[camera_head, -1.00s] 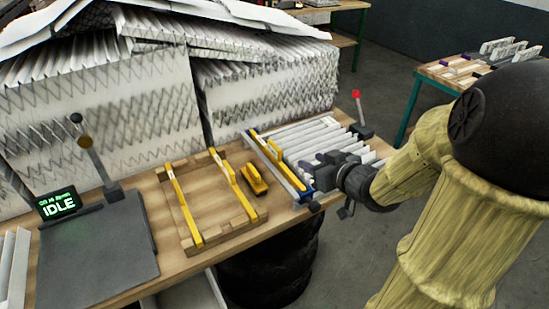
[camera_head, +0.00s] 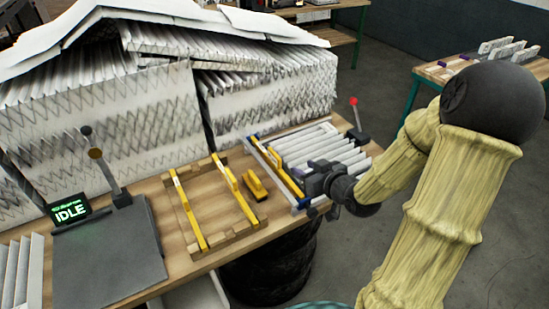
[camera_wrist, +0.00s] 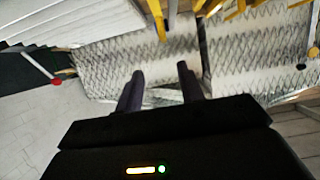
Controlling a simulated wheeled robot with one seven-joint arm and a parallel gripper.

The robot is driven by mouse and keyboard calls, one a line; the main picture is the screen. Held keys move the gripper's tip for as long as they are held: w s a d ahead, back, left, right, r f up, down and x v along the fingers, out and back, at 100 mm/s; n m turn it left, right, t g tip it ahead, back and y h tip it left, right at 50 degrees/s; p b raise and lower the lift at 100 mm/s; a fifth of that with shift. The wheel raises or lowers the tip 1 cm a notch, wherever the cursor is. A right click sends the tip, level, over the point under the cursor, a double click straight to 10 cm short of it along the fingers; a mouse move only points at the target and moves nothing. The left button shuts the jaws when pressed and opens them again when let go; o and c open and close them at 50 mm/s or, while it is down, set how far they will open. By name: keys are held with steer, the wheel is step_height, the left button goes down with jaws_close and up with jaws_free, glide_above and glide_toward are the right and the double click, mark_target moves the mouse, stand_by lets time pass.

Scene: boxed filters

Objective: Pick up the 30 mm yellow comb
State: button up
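Several yellow pieces show in the head view; no size marks are readable, so I cannot tell which is the 30 mm comb. A short yellow piece with a raised handle (camera_head: 255,186) lies on the bench between the wooden frame and the filter tray. Two long yellow bars, a left bar (camera_head: 188,212) and a right bar (camera_head: 226,179), lie across the wooden frame (camera_head: 230,236). Another yellow strip (camera_head: 272,161) lies along the filter tray's left side. My gripper (camera_wrist: 161,84) is open and empty in the wrist view, its fingers apart. In the head view it is over the tray's near right part.
The tray (camera_head: 300,134) holds pleated white filters. A red-knobbed lever (camera_head: 354,103) stands behind it. Tall stacks of pleated filters (camera_head: 165,120) wall off the bench's back. A grey plate (camera_head: 105,262) with a lever and an IDLE display (camera_head: 70,212) is at left.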

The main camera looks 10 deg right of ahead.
steer(key=shift+p+x, duration=0.9)
steer(key=shift+x, duration=0.1)
glide_toward(275, 153)
steer(key=w, duration=0.1)
steer(key=w+f, duration=0.1)
steer(key=shift+w+a+f+p, duration=0.1)
steer(key=shift+w+f+p, duration=0.15)
steer(key=shift+p, duration=0.15)
steer(key=x, duration=0.1)
steer(key=p+x, duration=0.1)
steer(key=x, duration=0.1)
steer(key=p+x, duration=0.1)
steer(key=shift+w+a+r, duration=0.2)
steer(key=shift+a+r, duration=0.05)
steer(key=shift+a, duration=0.15)
steer(key=shift+w+a+f, duration=0.1)
steer(key=shift+w+f, duration=0.15)
steer(key=shift+w, duration=0.1)
steer(key=shift+c, duration=0.2)
jaws_close()
